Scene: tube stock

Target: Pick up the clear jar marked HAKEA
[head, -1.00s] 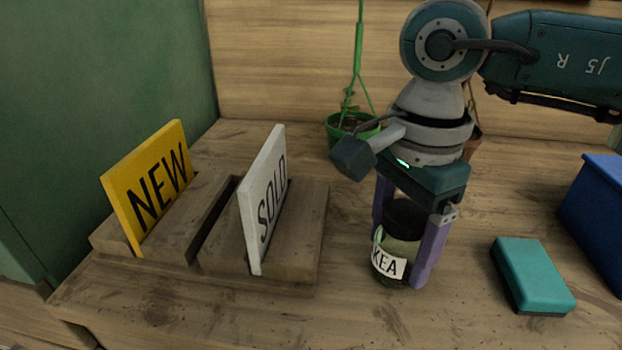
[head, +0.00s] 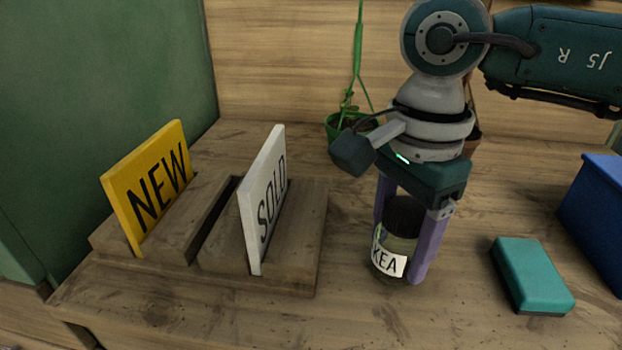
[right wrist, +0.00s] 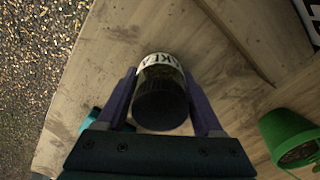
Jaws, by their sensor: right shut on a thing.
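The clear jar (head: 390,262) has a dark lid and a white label; the letters KEA show in the head view, the rest is hidden at the side. It stands upright at the table's middle, and I cannot tell whether its base touches the wood. My right gripper (head: 402,240) points down from above, shut on the jar with one purple finger on each side. In the right wrist view the jar (right wrist: 160,98) sits between the fingers, with its dark lid toward the camera. My left gripper is not in view.
A wooden rack (head: 308,250) to the left holds a yellow NEW sign (head: 150,190) and a white SOLD sign (head: 264,205). A teal block (head: 532,275) and a blue bin (head: 598,210) are at right. A green hanging pot (head: 340,130) is behind.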

